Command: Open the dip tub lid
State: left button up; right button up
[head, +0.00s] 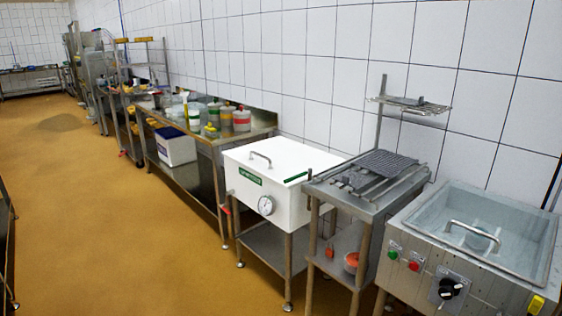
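At the right edge is a steel tub (408,226) with a clear, pale lid (485,225) lying shut over its top. The lid has a bar handle (472,230). The tub's front panel has a green button, a red button and a black knob (449,289). Left of it, a white box (290,207) with a flat white lid (285,158), also shut, has a bar handle (261,157), a green label and a round dial. The label is too small to read, so I cannot tell for certain which is the dip tub. Neither of my grippers is in view.
A steel stand (336,188) with a dark grid and bars stands between the two, an orange bowl (351,262) on its lower shelf. A wire shelf (412,104) rises behind. A steel bench (258,128) with several tubs is farther left. The yellow floor (120,230) at left is clear.

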aim_at(279, 159)
jog(key=i+j, duration=0.2)
jog(key=i, duration=0.3)
jog(key=i+j+z, duration=0.1)
jog(key=i, duration=0.4)
jog(key=j+z, duration=0.1)
jog(key=z, duration=0.25)
jog(key=j+z, duration=0.15)
jog(key=z, duration=0.2)
jog(key=i+j+z, duration=0.15)
jog(key=j+z, duration=0.35)
jog(key=j, duration=0.15)
jog(key=j+z, duration=0.45)
jog(key=j, duration=0.2)
jog(key=j+z, duration=0.1)
jog(key=j, duration=0.4)
jog(key=k+j+z, duration=0.1)
jog(key=j, duration=0.4)
jog(key=k+j+z, duration=0.1)
jog(key=j, duration=0.4)
jog(key=k+j+z, duration=0.15)
jog(key=j, duration=0.35)
jog(key=k+j, duration=0.1)
jog(key=j, duration=0.35)
jog(key=k+j, duration=0.1)
jog(key=j, duration=0.4)
jog(key=k+j, duration=0.15)
jog(key=j, duration=0.3)
jog(key=k+j, duration=0.1)
jog(key=j, duration=0.4)
